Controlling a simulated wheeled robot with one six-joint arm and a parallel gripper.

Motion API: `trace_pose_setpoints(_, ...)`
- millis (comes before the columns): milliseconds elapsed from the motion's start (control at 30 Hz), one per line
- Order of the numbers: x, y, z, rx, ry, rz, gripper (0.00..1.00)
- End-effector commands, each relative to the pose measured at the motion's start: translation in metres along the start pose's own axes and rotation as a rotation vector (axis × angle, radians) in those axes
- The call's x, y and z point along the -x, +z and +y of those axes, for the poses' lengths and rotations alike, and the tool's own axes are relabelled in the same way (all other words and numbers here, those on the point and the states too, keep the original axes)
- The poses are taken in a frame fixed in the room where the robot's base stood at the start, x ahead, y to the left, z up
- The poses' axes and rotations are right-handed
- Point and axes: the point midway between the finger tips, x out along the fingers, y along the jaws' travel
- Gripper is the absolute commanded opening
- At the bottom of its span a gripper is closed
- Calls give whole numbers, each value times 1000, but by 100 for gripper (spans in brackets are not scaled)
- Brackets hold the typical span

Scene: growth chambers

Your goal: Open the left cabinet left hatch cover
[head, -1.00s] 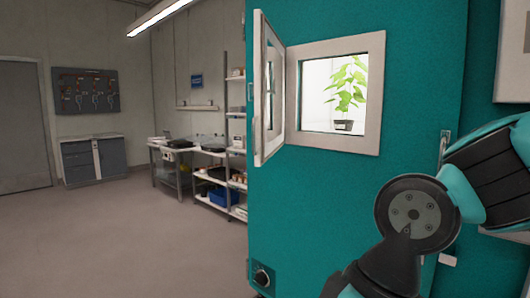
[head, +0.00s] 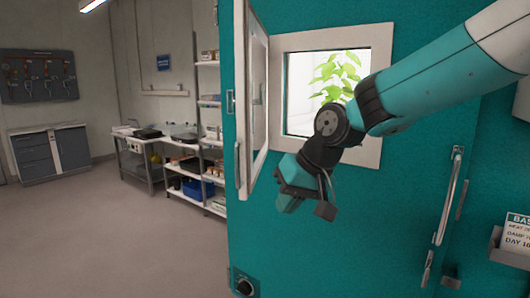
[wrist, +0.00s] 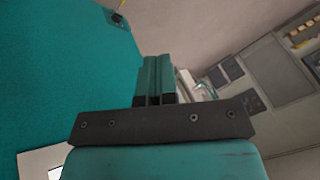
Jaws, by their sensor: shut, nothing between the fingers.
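The left hatch cover (head: 257,95), a white-framed pane, stands swung out from the teal cabinet (head: 410,200), roughly square to its face, at the left of the window. A thin handle (head: 238,165) runs along its outer edge. The white window frame (head: 375,150) is uncovered, and a green plant (head: 335,70) shows inside, partly hidden by my arm. My gripper (head: 305,207) is in front of the frame's lower edge, to the right of the cover, with a gap to it. In the wrist view its fingers (wrist: 154,75) are together and empty.
A long vertical handle (head: 448,200) is on the cabinet's right side, with a sign holder (head: 512,245) beyond it. Shelving (head: 207,110) and a bench (head: 140,150) stand behind left. The floor (head: 110,240) at left is clear.

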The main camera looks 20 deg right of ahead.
Motion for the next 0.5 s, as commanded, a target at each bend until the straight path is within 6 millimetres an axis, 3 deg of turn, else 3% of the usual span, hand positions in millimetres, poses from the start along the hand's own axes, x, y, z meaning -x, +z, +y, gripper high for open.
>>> trace_pose_setpoints(33, 21, -44, 11, -80, 14, 50, 0)
trace_pose_setpoints(100, 29, -85, 30, -169, 26, 116, 0)
trace_pose_setpoints(200, 35, -122, 52, -254, 37, 182, 0)
trace_pose_setpoints(333, 32, -140, 64, -297, 39, 216, 0)
trace_pose_setpoints(500, 7, -144, 64, -297, 39, 213, 0)
